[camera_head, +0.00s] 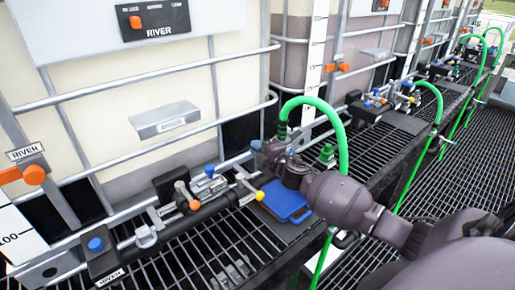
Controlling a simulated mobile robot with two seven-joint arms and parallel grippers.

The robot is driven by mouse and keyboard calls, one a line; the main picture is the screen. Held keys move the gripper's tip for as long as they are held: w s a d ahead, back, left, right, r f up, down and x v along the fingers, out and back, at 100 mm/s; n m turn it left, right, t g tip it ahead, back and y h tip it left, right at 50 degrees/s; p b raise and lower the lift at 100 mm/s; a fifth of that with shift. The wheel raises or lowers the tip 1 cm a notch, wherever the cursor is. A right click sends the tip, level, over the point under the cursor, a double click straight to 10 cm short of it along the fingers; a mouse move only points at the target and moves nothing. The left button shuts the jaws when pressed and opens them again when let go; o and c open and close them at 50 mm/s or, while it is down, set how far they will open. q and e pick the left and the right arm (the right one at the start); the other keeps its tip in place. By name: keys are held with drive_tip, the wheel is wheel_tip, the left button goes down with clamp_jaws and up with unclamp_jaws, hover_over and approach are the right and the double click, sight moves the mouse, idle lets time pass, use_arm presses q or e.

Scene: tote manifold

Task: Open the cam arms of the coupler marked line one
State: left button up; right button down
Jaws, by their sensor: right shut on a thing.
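A green hose (333,111) loops up and comes down at its left end to a dark coupler (282,131) on the manifold. My right gripper (268,152) reaches in from the lower right and is shut at this coupler, just below the hose end. It hides most of the coupler, so the cam arms and the exact part held cannot be made out. I cannot read a line-one mark on the coupler. My left gripper is not in view.
A green fitting (327,154) stands right of the gripper. A valve with a yellow knob (259,195) is at the left. Caged totes (110,80) line the back.

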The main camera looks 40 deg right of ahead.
drive_tip(key=c, duration=1.5)
unclamp_jaws()
drive_tip(key=shift+o, duration=0.2)
drive_tip(key=shift+s, duration=0.1)
drive_tip(key=s, duration=1)
drive_tip(key=shift+s+d, duration=0.3)
drive_tip(key=shift+d, duration=0.15)
